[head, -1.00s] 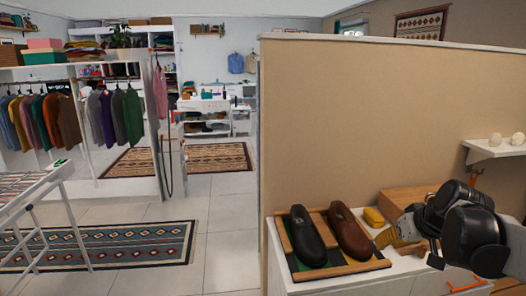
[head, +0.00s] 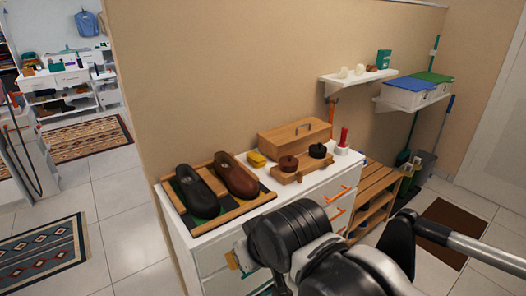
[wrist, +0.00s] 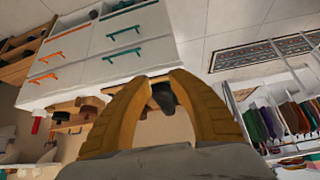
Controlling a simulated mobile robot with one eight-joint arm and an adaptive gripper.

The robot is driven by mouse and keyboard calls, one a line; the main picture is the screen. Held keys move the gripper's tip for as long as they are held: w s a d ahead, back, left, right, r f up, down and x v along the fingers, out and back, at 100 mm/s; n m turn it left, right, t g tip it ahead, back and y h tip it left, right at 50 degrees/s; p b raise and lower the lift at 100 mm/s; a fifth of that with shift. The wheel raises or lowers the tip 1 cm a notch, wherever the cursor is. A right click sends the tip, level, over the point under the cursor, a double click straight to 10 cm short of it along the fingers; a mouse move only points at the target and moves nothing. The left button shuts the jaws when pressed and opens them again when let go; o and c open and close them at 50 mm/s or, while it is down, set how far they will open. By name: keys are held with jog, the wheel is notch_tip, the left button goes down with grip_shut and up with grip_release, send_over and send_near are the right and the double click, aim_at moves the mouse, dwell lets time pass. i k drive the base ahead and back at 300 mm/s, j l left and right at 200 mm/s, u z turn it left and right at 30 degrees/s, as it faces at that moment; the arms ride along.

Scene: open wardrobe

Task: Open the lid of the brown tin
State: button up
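The brown tin (head: 288,164) is a small round tin with a knob-like top. It sits on a wooden tray (head: 294,176) on the white dresser, left of a similar black tin (head: 318,151). Its lid appears to be on. My gripper (wrist: 157,78) has two yellow fingers, spread apart and empty in the wrist view. In the head view the gripper is in front of the dresser, well short of the tin and to its left; my arm hides most of it.
A white shelf (head: 358,79) hangs above. A slatted rack (head: 375,190) stands right.

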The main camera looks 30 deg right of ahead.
aim_at(288, 161)
jog(key=i+l+z, duration=0.25)
jog(key=i, duration=0.2)
jog(key=i+l+z, duration=0.25)
jog(key=i, duration=0.25)
jog(key=k+j, duration=0.05)
jog(key=j, duration=0.05)
